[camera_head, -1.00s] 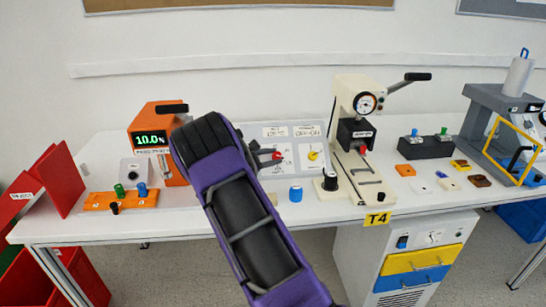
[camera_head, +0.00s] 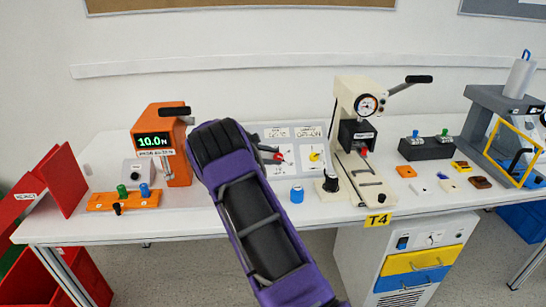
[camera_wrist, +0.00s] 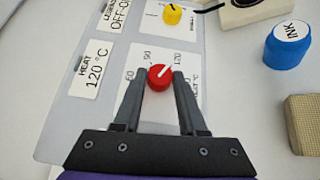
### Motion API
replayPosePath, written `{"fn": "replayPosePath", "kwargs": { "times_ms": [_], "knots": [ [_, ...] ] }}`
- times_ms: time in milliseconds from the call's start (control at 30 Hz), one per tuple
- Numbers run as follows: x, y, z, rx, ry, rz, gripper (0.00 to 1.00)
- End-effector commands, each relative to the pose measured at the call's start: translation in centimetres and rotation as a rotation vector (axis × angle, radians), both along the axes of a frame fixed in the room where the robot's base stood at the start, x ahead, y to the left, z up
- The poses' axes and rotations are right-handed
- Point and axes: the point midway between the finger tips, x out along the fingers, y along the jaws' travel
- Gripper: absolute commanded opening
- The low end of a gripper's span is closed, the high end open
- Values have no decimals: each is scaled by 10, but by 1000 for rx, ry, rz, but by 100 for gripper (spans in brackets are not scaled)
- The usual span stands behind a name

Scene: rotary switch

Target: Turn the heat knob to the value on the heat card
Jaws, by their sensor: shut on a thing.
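The heat knob (camera_wrist: 158,80) is red and round with a white pointer line, on a pale panel (camera_wrist: 62,134). In the wrist view its pointer slants up and right, toward the printed 120 mark. The heat card (camera_wrist: 90,69) beside the dial reads "HEAT 120 °C". My gripper (camera_wrist: 160,73) has one finger on each side of the red knob and is shut on it. In the head view the knob (camera_head: 278,156) shows at the end of my gripper, and my arm hides the panel's left part.
A yellow knob (camera_wrist: 172,14) and a second card (camera_wrist: 118,17) sit on the same panel. A blue ink pot (camera_wrist: 287,46) and a tan block (camera_wrist: 303,122) stand to the right. A cream press (camera_head: 348,110) stands right of the panel, an orange force tester (camera_head: 160,140) left of it.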

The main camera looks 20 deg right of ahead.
Motion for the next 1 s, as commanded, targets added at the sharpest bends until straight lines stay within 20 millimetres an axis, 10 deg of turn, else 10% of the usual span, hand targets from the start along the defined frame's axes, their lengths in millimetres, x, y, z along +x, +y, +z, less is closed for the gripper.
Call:
{"fn": "replayPosePath", "kwargs": {
  "times_ms": [67,100,267,633,1000],
  "knots": [
    [0,-1,1,-3,1,-1,0],
    [0,-1,1,-3,1,-1,43],
    [0,-1,1,-2,0,-1,71],
    [0,0,7,-1,0,0,71],
    [0,0,74,-2,-3,-1,71]
  ]
}}
